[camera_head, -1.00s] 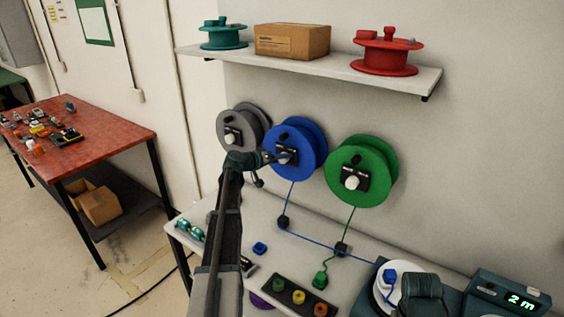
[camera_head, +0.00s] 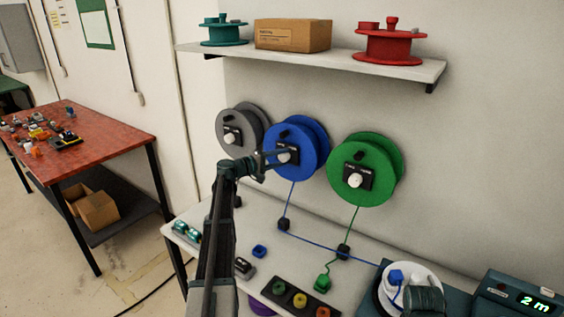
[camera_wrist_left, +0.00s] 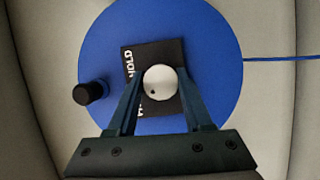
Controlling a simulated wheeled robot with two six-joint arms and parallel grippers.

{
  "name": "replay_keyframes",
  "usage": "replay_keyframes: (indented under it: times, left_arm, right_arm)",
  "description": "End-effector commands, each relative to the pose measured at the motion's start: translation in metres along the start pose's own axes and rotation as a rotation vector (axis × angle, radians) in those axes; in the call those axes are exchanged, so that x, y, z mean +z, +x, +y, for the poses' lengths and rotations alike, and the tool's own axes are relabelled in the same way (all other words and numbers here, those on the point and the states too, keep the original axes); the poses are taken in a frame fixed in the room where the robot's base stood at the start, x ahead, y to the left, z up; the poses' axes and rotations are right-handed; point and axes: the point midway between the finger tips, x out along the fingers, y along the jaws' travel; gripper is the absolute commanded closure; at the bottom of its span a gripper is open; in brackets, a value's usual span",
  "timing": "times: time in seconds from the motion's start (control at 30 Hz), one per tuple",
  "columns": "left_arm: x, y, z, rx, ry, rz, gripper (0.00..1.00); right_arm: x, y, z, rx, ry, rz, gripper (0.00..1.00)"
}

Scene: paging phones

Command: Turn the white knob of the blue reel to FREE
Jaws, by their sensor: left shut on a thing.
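The blue reel (camera_head: 292,163) hangs on the wall between a grey and a green reel. Its white knob (camera_wrist_left: 160,82) sits on a black plate (camera_wrist_left: 134,53) at the reel's middle. The plate's HOLD lettering shows along the left edge in the left wrist view; the lettering lower on that edge is mostly hidden. A dark dot on the knob faces lower left, toward that hidden lettering. My left gripper (camera_wrist_left: 158,88) is shut on the knob, one finger on each side. In the head view the gripper (camera_head: 282,156) covers part of the knob. My right gripper is not seen.
The grey reel (camera_head: 239,122) and green reel (camera_head: 384,157) are close on either side. A black crank handle (camera_wrist_left: 91,91) sticks out from the blue reel. A shelf (camera_head: 415,70) is above. A blue cord (camera_head: 320,243) runs from the reel over the bench.

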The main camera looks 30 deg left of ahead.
Motion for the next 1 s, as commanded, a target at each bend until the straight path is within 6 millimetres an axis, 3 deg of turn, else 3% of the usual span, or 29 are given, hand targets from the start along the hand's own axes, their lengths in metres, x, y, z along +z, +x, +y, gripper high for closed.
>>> replay_keyframes:
  times: [0.77,0.8,0.93,1.0]
  left_arm:
    - [0.0007,-0.0008,-0.0014,0.026,-0.075,-0.004,1.0]
    - [0.0008,-0.0008,-0.0013,0.027,-0.075,-0.004,0.42]
    - [0.0005,-0.0006,-0.001,0.028,-0.075,-0.003,0.2]
    - [0.0003,-0.0004,-0.0008,0.028,-0.075,-0.003,0.2]
  right_arm:
    - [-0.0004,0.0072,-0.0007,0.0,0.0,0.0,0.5]
    - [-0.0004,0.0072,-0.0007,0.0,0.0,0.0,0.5]
    - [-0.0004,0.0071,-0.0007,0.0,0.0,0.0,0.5]
    - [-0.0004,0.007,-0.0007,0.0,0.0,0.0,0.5]
